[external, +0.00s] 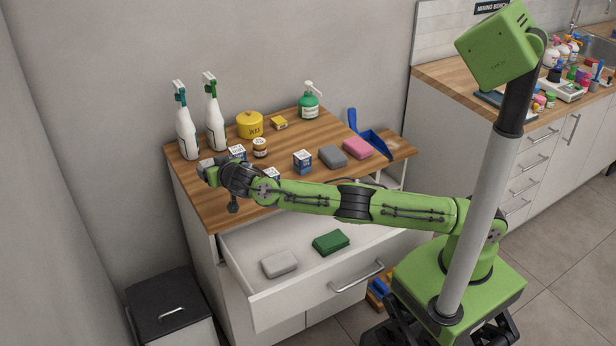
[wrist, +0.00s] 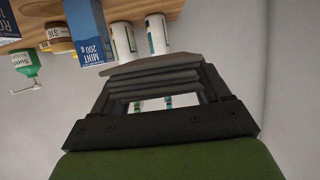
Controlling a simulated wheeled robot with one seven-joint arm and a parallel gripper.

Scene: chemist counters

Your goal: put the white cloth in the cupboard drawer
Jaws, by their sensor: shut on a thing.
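My gripper (external: 209,174) is at the left front of the wooden cupboard top, shut on a pale flat thing, the white cloth (external: 204,164). It looks grey and shaded between the fingertips in the wrist view (wrist: 150,66), and much of it is hidden by the gripper. The cupboard drawer (external: 310,295) is pulled open below and to the right of my gripper. A pale grey block-like cloth (external: 280,264) and a green one (external: 331,242) lie apart in it.
Two white spray bottles (external: 187,135) stand close behind my gripper. Small boxes (external: 303,161), jars, a yellow tub (external: 250,125), a grey sponge (external: 332,157), a pink sponge (external: 358,147) and a blue dustpan (external: 373,142) also occupy the top. A black-lidded bin (external: 165,290) stands left.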

